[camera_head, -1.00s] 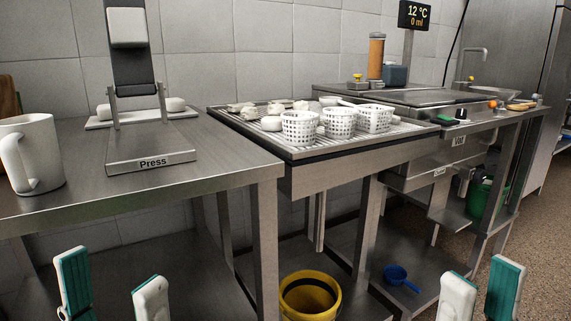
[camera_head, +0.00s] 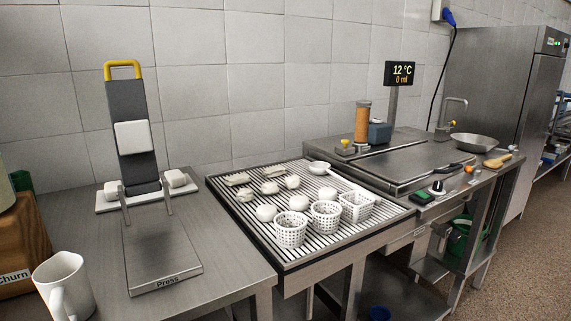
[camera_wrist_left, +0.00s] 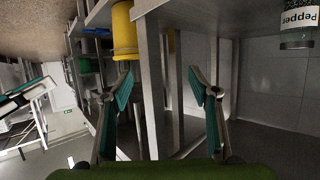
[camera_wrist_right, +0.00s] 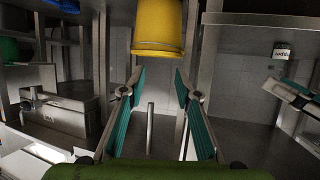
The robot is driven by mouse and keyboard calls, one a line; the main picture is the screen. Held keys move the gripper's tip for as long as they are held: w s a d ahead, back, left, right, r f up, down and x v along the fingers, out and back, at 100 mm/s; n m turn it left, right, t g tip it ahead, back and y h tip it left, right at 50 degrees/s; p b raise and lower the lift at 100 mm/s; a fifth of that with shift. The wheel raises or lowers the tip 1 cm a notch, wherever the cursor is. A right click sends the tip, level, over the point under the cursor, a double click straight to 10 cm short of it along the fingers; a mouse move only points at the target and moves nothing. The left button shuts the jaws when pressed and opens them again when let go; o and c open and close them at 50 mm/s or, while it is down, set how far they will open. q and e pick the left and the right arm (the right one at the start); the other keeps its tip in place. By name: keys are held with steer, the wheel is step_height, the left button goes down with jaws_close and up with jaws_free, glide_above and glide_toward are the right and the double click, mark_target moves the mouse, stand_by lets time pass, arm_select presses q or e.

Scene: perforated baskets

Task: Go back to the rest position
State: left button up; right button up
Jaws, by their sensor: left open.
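My left gripper (camera_wrist_left: 162,84) shows in the left wrist view with its green-padded fingers spread and nothing between them. My right gripper (camera_wrist_right: 160,82) shows in the right wrist view, also with fingers apart and empty. Neither gripper is in the head view now. Three white perforated baskets (camera_head: 292,229), (camera_head: 325,214), (camera_head: 356,206) stand on the slatted draining table (camera_head: 318,253).
A press (camera_head: 160,258) and a white mug (camera_head: 63,284) stand on the left counter. A yellow bucket shows close ahead in the left wrist view (camera_wrist_left: 124,30) and the right wrist view (camera_wrist_right: 158,25), near table legs.

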arm_select(q)
steer(key=s+a+f+g+y+p, duration=0.1)
steer(key=s+a+f+g+p, duration=0.2)
steer(key=s, duration=0.8)
steer(key=s+a+f+g+y+p, duration=0.1)
steer(key=s+a+f+g+p, duration=0.2)
steer(key=s, duration=0.9)
steer(key=s+a+f+g+y+p, duration=0.1)
steer(key=s+a+f+g+p, duration=0.3)
steer(key=s, duration=0.7)
step_height(320, 180, down, 2)
steer(key=shift+s+f+n+g+p, duration=0.1)
steer(key=shift+s+n+g+p, duration=0.2)
steer(key=shift+g+p, duration=0.75)
arm_select(e)
steer(key=s+d+f+g+h, duration=0.1)
steer(key=s+d+f+g, duration=0.2)
steer(key=s, duration=0.8)
steer(key=s+d+f+g+h, duration=0.1)
steer(key=s+d+f+g, duration=0.2)
steer(key=s, duration=0.9)
steer(key=s+d+f+g+h, duration=0.1)
steer(key=s+d+f+g, duration=0.3)
steer(key=s, duration=0.7)
step_height(320, 180, down, 2)
steer(key=shift+s+f+m+g, duration=0.1)
steer(key=shift+s+m+g, duration=0.2)
steer(key=shift+g, duration=0.6)
